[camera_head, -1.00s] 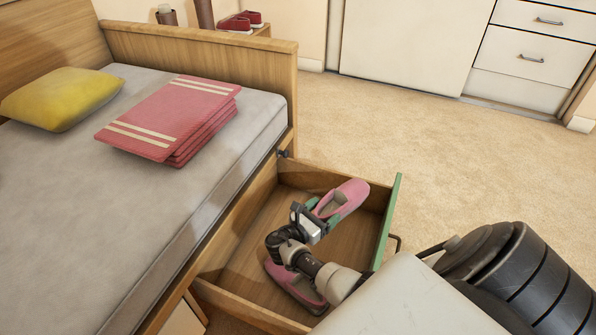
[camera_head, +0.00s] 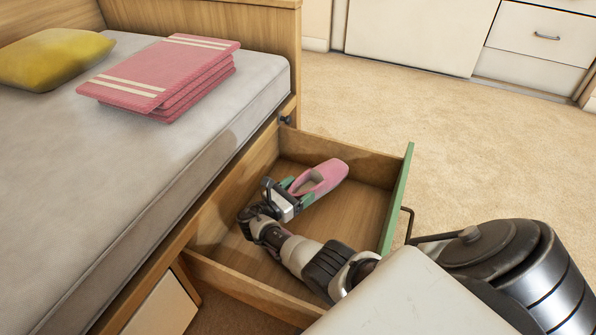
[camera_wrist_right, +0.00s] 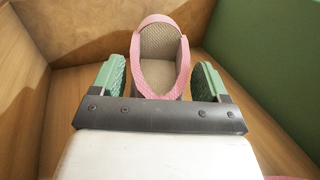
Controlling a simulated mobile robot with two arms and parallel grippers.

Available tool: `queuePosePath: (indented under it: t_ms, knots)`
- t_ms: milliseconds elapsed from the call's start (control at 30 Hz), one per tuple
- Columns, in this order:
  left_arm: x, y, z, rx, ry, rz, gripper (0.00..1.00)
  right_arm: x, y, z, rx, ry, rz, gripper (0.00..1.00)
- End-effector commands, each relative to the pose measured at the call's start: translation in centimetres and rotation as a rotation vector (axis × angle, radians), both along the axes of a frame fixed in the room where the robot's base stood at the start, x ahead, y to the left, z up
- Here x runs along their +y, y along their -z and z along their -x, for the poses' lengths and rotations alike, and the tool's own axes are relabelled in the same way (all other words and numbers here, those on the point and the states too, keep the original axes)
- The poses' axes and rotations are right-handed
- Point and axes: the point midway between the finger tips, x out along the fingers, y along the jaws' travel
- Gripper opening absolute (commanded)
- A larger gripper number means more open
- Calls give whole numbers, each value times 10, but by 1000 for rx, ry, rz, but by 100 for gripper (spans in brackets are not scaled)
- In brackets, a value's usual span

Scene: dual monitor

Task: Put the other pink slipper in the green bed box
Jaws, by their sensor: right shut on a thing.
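The green bed box (camera_head: 404,190) is a pulled-out wooden drawer with a green front, at the bed's side. My right gripper (camera_head: 301,186) is inside it, shut on a pink slipper (camera_head: 334,172). The slipper points toward the drawer's far wall. In the right wrist view the slipper (camera_wrist_right: 160,45) sits between the two green finger pads (camera_wrist_right: 158,82). I cannot tell whether its sole touches the drawer floor. A pink edge (camera_wrist_right: 285,178) shows at the bottom right of the wrist view. The other slipper is hidden by my arm in the head view. My left gripper is not in view.
The bed (camera_head: 150,190) stands on the left with folded pink blankets (camera_head: 165,75) and a yellow pillow (camera_head: 50,58). The drawer's wooden walls rise around my gripper. White cabinets (camera_head: 530,45) stand at the back; the carpet (camera_head: 460,120) between is clear.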

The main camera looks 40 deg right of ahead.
Motion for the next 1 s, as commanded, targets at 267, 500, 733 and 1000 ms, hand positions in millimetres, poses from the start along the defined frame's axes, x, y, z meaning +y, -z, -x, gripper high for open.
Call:
queuePosePath:
  t_ms: [267,500,733,1000]
  knots:
    - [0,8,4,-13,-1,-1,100,0,14,0,-1,-1,2,49]
    - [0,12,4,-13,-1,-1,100,0,17,0,0,-1,1,49]
    - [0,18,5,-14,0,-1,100,0,24,0,0,0,1,49]
    - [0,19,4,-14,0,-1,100,0,26,0,0,0,0,88]
